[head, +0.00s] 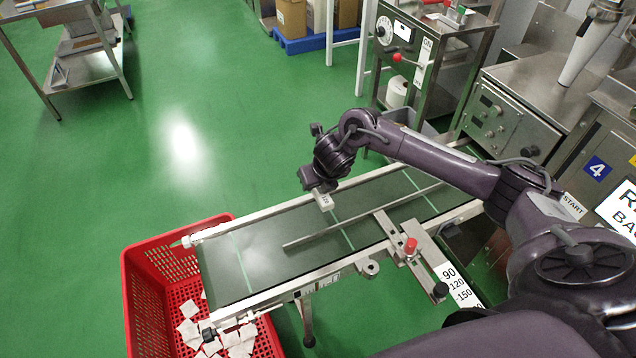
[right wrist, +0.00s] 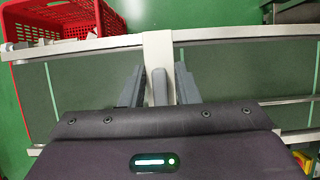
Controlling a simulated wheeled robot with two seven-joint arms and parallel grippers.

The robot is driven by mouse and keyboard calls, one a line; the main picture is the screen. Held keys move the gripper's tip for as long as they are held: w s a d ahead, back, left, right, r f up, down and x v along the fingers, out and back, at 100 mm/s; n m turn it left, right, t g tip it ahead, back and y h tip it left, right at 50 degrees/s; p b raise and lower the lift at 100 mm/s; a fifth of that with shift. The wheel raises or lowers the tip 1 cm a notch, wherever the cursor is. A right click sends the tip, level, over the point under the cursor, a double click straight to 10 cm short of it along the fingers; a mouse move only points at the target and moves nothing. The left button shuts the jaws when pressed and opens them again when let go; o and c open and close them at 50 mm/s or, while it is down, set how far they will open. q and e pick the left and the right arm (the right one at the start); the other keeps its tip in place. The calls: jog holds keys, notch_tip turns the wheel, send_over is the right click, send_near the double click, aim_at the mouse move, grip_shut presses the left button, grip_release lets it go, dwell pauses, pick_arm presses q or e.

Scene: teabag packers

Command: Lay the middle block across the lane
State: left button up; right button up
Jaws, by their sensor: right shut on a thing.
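My right gripper (head: 314,184) hangs over the far side rail of the conveyor, pointing down. It is shut on a small pale block (head: 325,201) with a dark mark on its face. In the right wrist view the pale block (right wrist: 157,45) reaches over the metal rail, and its grey upright grip (right wrist: 160,86) is between my right gripper's dark fingers (right wrist: 159,88). I cannot tell whether the block touches the rail or belt. The lane is the dark green belt (head: 272,262) with pale cross lines. My left gripper is out of view.
A thin metal guide bar (head: 340,227) runs along the belt. A bracket with a red knob (head: 410,245) and a number scale (head: 457,285) sits at the near side. A red crate (head: 147,290) with several teabags stands at the belt's left end. Machines stand at right.

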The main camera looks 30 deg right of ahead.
jog(key=shift+f+b, duration=2.45)
jog(key=shift+f, duration=0.45)
jog(key=shift+f+b, duration=0.75)
jog(key=shift+f, duration=0.1)
jog(key=shift+f, duration=0.1)
